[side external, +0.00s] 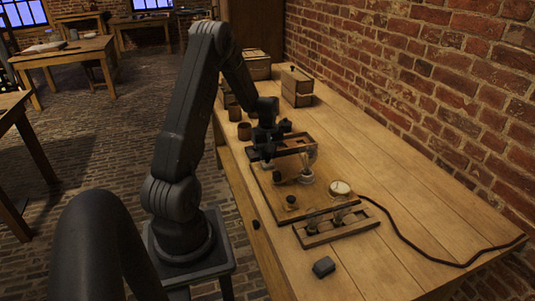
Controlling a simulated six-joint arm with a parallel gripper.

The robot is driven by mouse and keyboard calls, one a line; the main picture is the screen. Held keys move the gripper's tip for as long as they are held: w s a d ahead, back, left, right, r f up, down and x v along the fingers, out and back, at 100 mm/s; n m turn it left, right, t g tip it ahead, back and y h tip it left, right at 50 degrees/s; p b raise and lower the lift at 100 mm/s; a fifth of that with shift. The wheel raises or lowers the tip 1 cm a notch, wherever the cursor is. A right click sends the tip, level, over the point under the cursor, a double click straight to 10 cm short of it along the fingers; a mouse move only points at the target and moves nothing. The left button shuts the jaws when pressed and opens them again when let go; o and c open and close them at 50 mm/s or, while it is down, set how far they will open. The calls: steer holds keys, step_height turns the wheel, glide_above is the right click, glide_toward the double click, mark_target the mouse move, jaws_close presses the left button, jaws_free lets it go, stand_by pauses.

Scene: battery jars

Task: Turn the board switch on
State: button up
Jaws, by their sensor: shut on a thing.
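The wooden board (318,205) lies on the workbench and carries a round pale dial (340,188), a dark knob (292,202) near its front, another dark knob (277,177) farther back, and a jar-like fitting with a pale top (305,172). I cannot tell which fitting is the switch, or its position. My gripper (267,155) points down at the board's far left end. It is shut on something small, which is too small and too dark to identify. My wrist hides part of that end.
A shallow wooden tray (288,145) is close to my gripper, and a compartmented tray (336,227) lies in front of the board. A dark block (323,267) sits near the front. A cable (420,254) runs right. Brown jars (244,131) and wooden boxes (297,87) stand behind.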

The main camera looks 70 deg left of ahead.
mark_target(267, 154)
steer(key=m, duration=0.4)
steer(key=shift+m, duration=2.5)
steer(key=o, duration=0.9)
steer(key=shift+o, duration=0.2)
step_height(267, 154, up, 14)
steer(key=shift+f, duration=0.1)
